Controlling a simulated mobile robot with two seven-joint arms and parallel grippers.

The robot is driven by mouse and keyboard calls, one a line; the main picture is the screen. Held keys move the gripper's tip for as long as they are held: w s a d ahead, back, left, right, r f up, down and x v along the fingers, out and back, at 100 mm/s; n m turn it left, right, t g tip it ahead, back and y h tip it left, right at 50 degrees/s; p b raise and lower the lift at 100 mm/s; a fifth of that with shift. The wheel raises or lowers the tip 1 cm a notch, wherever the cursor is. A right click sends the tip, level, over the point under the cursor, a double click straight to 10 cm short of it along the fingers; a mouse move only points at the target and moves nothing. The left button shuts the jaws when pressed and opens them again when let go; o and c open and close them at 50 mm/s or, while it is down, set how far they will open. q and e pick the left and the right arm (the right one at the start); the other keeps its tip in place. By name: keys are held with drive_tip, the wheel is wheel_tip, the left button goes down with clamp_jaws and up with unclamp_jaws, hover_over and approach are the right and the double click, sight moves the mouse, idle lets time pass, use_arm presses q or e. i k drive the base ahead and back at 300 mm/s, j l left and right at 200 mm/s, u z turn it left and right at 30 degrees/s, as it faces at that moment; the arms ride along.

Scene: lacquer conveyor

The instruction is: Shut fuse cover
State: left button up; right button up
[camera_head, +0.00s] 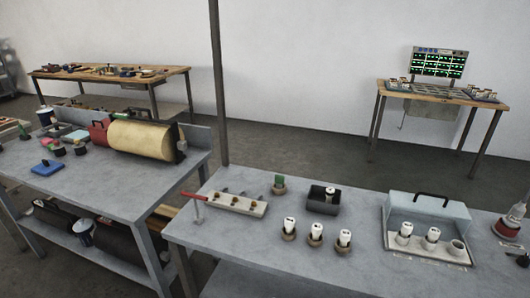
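The fuse cover (462,215) is a pale blue panel with a black handle (434,197) along its top. It stands raised behind a row of sockets on a light base (426,255), on the grey table at the right. Two white fuses stand in the left (405,231) and middle (432,237) sockets. The right socket (457,247) shows a pale, round, ring-like top, and I cannot tell whether it holds anything. The front of the sockets is uncovered. Neither of my grippers shows in the head view.
Several white fuses stand in round holders (316,235) left of the cover. Behind them are a dark tray (314,206) and a green-topped piece (279,182). A red-based bottle (509,226) stands at the right. A post (218,90) rises behind the tables.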

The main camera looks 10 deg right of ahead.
sight(390, 204)
drive_tip(key=z, duration=1.55)
